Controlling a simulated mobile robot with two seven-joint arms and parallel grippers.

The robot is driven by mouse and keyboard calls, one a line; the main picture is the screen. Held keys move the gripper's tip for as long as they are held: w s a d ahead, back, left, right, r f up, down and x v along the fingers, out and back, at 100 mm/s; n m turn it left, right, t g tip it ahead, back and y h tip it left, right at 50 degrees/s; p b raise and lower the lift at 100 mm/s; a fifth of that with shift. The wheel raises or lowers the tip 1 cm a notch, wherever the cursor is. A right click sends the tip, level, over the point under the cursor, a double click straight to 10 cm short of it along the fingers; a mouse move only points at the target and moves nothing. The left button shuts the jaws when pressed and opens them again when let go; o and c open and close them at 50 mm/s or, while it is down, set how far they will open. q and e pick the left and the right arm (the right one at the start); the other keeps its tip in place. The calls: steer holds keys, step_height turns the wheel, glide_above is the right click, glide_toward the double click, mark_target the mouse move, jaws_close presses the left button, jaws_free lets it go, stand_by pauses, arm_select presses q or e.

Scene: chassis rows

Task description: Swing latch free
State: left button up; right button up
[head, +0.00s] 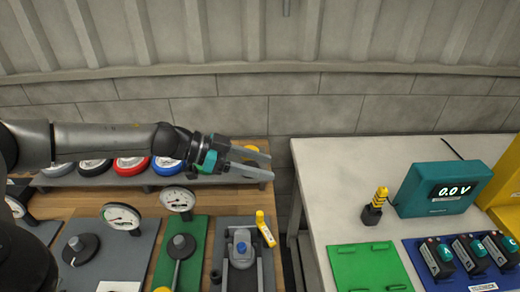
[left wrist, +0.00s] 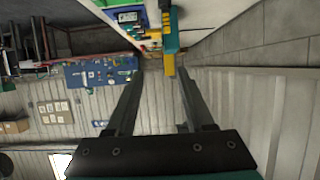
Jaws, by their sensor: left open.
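A small yellow lever (head: 265,229), which looks like the latch, stands tilted at the right side of a grey fixture with a blue-grey round-topped part (head: 241,248) in the head view. The fixture is on the wooden bench at bottom centre. My left gripper (head: 262,167) reaches in from the left above the bench, beyond the lever in the picture and apart from it. Its two fingers are spread and nothing is between them. The open fingers also show in the left wrist view (left wrist: 158,78). My right gripper is in neither view.
Gauges (head: 178,199), knobs and a row of coloured wheels (head: 131,164) fill the wooden bench. Across a narrow gap, a pale table (head: 330,195) holds a teal voltmeter (head: 440,189), a green plate (head: 369,268) and a blue tray (head: 437,286). A block wall stands behind.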

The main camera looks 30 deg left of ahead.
arm_select(q)
steer(key=shift+r, duration=1.05)
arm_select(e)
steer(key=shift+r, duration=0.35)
